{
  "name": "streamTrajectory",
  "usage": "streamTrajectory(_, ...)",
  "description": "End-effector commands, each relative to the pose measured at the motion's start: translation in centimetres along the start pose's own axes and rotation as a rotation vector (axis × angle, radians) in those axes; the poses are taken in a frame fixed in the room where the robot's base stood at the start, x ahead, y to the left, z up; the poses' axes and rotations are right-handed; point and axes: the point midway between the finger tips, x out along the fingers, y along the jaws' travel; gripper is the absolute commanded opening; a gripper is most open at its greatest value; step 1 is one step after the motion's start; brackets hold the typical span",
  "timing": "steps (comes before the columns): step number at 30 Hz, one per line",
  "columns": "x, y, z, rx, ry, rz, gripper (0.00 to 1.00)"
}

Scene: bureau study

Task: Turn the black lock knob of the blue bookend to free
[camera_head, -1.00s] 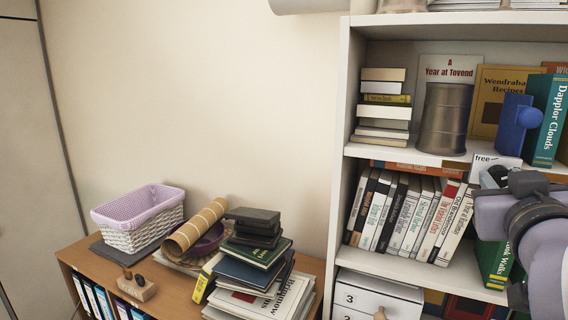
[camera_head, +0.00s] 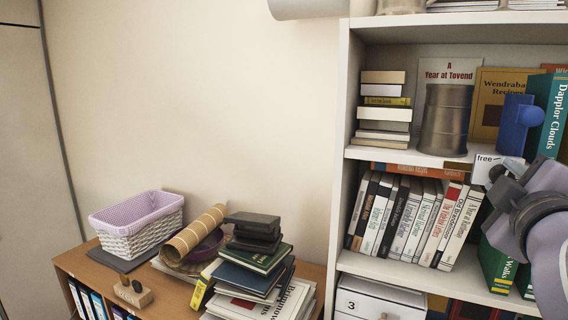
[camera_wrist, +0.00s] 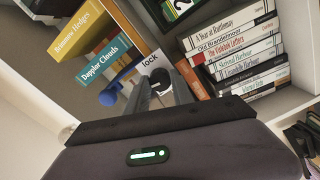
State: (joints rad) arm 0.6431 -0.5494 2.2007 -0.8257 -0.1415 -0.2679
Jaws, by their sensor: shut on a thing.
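The blue bookend (camera_head: 512,122) stands upright on the upper shelf in the head view, beside a teal book, with a round blue knob on its side. It also shows in the wrist view (camera_wrist: 112,92), left of my fingers. A white label (camera_head: 485,165) reading "free" hangs at the shelf edge; the wrist view shows a white label (camera_wrist: 151,64) reading "lock". My gripper (camera_wrist: 163,80) is at these labels, its fingers closed on the small black lock knob, which is mostly hidden between them. In the head view my gripper (camera_head: 500,175) is just below the shelf edge.
Leaning books (camera_head: 410,215) fill the shelf below, close to my gripper. A teal book (camera_head: 548,112) and a metal canister (camera_head: 444,118) stand on the upper shelf. Green books (camera_head: 497,268) are below my wrist. The low cabinet at left holds a basket (camera_head: 137,225) and stacked books.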

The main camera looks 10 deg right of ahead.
Motion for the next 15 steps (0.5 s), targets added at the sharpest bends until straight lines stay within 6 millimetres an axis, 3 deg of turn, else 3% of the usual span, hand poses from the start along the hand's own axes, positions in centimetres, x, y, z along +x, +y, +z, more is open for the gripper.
streamTrajectory(15, -0.01, 0.1, -0.07, -0.214, 0.002, 0.002, 0.0)
